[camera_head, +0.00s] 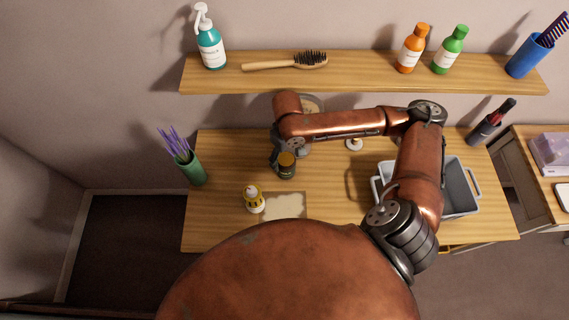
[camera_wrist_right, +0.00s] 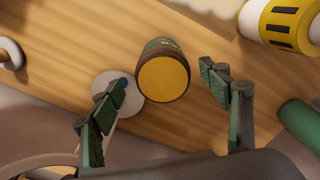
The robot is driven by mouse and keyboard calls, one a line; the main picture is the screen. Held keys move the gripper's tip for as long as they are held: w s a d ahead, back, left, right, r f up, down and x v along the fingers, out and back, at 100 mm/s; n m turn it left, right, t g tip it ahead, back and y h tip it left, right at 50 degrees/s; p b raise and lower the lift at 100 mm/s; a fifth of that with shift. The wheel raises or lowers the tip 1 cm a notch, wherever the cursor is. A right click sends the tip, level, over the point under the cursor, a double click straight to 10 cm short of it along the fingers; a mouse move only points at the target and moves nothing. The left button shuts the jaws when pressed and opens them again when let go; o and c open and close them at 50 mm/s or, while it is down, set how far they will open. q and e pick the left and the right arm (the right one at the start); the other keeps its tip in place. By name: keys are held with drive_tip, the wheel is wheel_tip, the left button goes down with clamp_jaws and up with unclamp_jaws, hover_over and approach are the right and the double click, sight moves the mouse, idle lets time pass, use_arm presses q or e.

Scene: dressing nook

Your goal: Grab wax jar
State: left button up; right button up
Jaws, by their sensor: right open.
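The wax jar (camera_head: 286,165), a small dark jar with an amber-yellow lid, appears to be the task's object. It stands on the wooden table, left of its middle. In the right wrist view the jar (camera_wrist_right: 163,80) shows its round lid between and slightly beyond the fingertips. My right gripper (camera_wrist_right: 165,90) is open, with one finger on either side of the jar and no clear contact. In the head view the right gripper (camera_head: 281,157) is beside the jar, partly hidden under my arm. My left gripper is out of view.
A yellow-and-white bottle (camera_head: 253,199) and cream cloth or card (camera_head: 284,206) are near the jar. A round mirror (camera_head: 313,104) stands behind my arm. A green vase (camera_head: 190,169) is left; a grey basket (camera_head: 462,186) is right. A shelf (camera_head: 365,70) overhangs the table's back.

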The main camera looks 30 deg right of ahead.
drive_tip(key=shift+f, duration=0.4)
wheel_tip(320, 180, down, 4)
drive_tip(key=shift+a+f+b, duration=0.15)
drive_tip(key=shift+f+b, duration=0.1)
drive_tip(key=shift+b, duration=0.7)
drive_tip(key=shift+c, duration=0.2)
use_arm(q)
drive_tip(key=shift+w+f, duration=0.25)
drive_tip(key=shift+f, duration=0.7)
use_arm(e)
drive_tip(key=c, duration=1.4)
